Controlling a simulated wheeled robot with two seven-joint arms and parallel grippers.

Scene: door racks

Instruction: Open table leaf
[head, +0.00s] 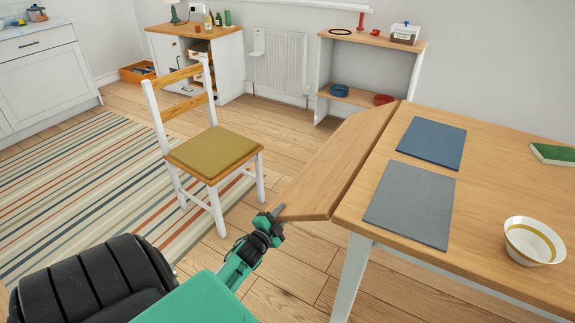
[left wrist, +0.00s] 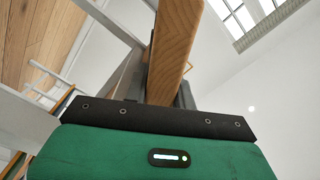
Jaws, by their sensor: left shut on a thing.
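The table leaf (head: 338,168) is a wooden flap along the left edge of the wooden table (head: 480,225). It is tilted, sloping down and away from the tabletop. My left gripper (head: 277,214) is at the leaf's near outer corner and is shut on it. In the left wrist view the edge of the leaf (left wrist: 174,50) runs between the fingers of my left gripper (left wrist: 160,92). The far finger is partly hidden behind the leaf. My right gripper is not in view.
A white chair (head: 213,150) with an olive cushion stands left of the leaf on the wood floor, near a striped rug (head: 95,185). Two mats, a blue one (head: 432,142) and a grey one (head: 410,203), a bowl (head: 533,241) and a green book (head: 553,153) lie on the tabletop.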

